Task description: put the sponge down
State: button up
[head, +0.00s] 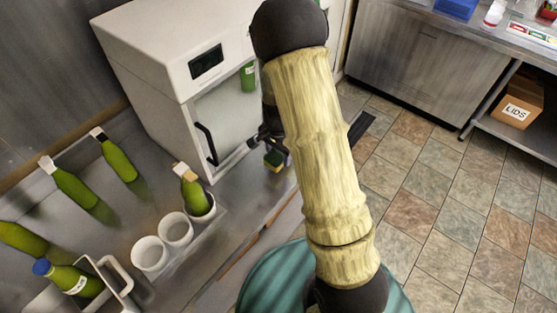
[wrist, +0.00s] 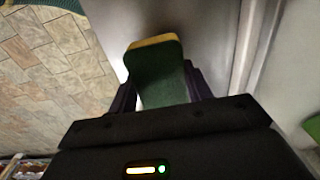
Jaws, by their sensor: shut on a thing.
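The sponge (head: 275,160) is small, green and yellow, and shows in the head view in front of the white cabinet, near the counter's edge. In the wrist view the sponge (wrist: 158,72) stands out between the fingers, green face toward the camera with a yellow edge at its far end. My gripper (head: 268,143) is shut on it. In the wrist view my gripper (wrist: 160,92) has a dark finger on each side of the sponge. The sponge is over or near the metal counter (head: 235,205); I cannot tell whether it touches it.
A white cabinet (head: 165,45) with a glass door and black handle stands behind the sponge. Green bottles (head: 120,160) and white cups (head: 150,253) are on the counter at left. The tiled floor (head: 440,200) lies right of the counter edge. A LIDS box (head: 515,103) sits on a shelf.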

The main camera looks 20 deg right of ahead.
aim_at(278, 161)
jog(key=shift+f, duration=1.65)
jog(key=shift+f, duration=0.1)
jog(key=o, duration=1)
notch_tip(278, 161, up, 12)
jog(key=shift+r+b, duration=0.1)
jog(key=shift+b, duration=0.4)
jog(key=shift+s, duration=0.1)
